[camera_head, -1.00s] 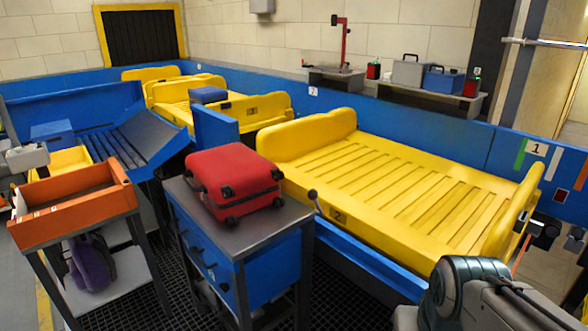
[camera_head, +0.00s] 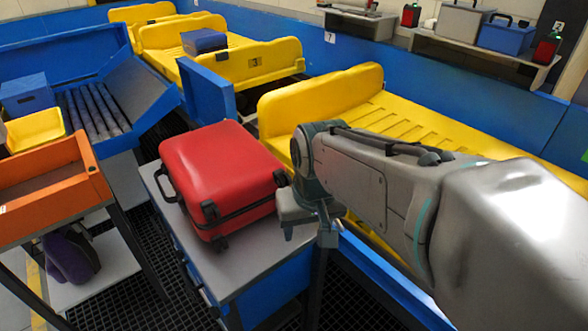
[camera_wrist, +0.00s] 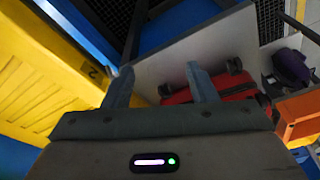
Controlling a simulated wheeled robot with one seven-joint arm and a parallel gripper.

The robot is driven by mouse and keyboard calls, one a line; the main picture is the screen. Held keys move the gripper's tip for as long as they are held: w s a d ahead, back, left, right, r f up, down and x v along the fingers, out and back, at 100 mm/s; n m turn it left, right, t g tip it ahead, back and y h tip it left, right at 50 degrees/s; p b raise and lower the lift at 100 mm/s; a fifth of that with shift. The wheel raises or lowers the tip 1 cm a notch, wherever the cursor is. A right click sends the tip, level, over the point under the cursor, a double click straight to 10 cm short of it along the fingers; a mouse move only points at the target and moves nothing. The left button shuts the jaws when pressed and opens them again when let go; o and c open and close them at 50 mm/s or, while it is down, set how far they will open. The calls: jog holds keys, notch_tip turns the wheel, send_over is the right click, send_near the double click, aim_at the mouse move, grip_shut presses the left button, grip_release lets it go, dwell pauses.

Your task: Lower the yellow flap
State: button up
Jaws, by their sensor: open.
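The near yellow tray (camera_head: 310,105) lies on the blue conveyor, with a raised yellow end wall at its left; I cannot tell which part is the flap. My arm hides much of its front and right. In the wrist view the tray (camera_wrist: 50,75) fills the left side, with a "2" label near its edge. My gripper (camera_head: 308,228) is over the front edge of the tray and the right end of the grey-topped blue cabinet. In the wrist view its two fingers (camera_wrist: 160,82) are apart with nothing between them.
A red suitcase (camera_head: 220,175) lies on the blue cabinet (camera_head: 255,255), close left of my gripper. An orange bin (camera_head: 50,180) stands farther left. More yellow trays (camera_head: 260,65) and a blue upright panel (camera_head: 210,92) are behind. A shelf (camera_head: 480,55) holds cases.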

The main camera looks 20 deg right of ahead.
jog(key=w+d+r+m+g+p, duration=0.2)
jog(key=w+d+r+m+p, duration=0.15)
jog(key=w+d+r, duration=0.5)
jog(key=f, duration=0.5)
jog(key=d+f, duration=0.1)
jog(key=f, duration=0.9)
jog(key=shift+w+d+f, duration=0.1)
jog(key=shift+w+d, duration=0.05)
grip_shut()
